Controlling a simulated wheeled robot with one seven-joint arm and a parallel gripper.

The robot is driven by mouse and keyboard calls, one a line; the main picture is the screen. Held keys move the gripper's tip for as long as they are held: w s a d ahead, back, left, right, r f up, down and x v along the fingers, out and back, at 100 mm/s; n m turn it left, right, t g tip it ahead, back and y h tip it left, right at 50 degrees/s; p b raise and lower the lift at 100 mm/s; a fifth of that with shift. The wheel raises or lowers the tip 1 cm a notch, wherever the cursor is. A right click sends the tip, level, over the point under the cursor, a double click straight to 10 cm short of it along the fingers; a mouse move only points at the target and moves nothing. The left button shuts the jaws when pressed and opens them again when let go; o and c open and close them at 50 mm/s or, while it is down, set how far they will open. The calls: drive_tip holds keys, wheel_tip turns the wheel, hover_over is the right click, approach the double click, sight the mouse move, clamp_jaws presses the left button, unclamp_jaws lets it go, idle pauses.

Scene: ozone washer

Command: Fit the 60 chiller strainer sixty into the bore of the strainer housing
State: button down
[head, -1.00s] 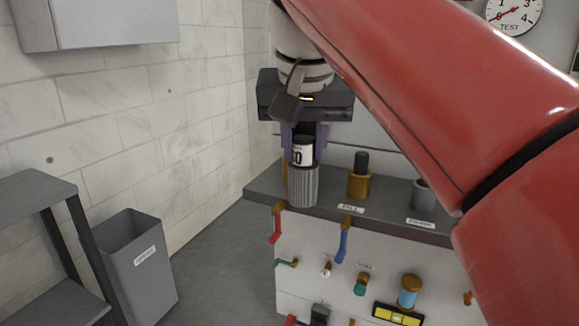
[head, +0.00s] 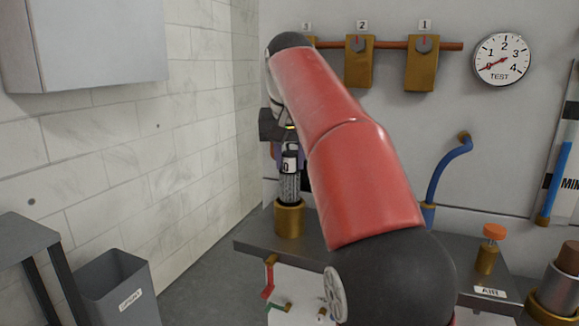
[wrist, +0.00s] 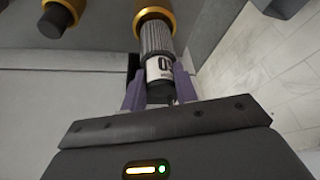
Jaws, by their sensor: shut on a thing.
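The strainer is a grey ribbed cylinder (head: 290,187) with a white label and a black top. It also shows in the wrist view (wrist: 157,40), where part of its number is readable. My gripper (head: 290,160) is shut on its top end, with purple fingers on either side (wrist: 160,90). The strainer hangs about upright over a brass cup-shaped housing (head: 289,220), whose rim shows in the wrist view (wrist: 154,14). The strainer's lower end meets the housing's mouth. I cannot tell how far it sits inside, as the bore is hidden.
My red arm covers the middle of the bench (head: 255,237). An orange-topped brass fitting (head: 487,250) and a blue pipe (head: 440,172) stand to the right. A brass fitting with a dark top (wrist: 62,15) is beside the housing. A grey bin (head: 117,288) stands left.

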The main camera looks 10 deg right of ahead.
sight(290, 172)
drive_tip(key=shift+w+f, duration=0.15)
drive_tip(key=shift+w, duration=0.05)
wheel_tip(290, 172, down, 3)
drive_tip(key=shift+f+b, duration=0.15)
drive_tip(key=shift+b, duration=0.6)
drive_tip(key=c, duration=1.1)
unclamp_jaws()
drive_tip(key=shift+p+v, duration=0.7)
drive_tip(key=shift+v, duration=5.35)
drive_tip(key=shift+s+f, duration=0.1)
drive_tip(key=shift+s, duration=0.1)
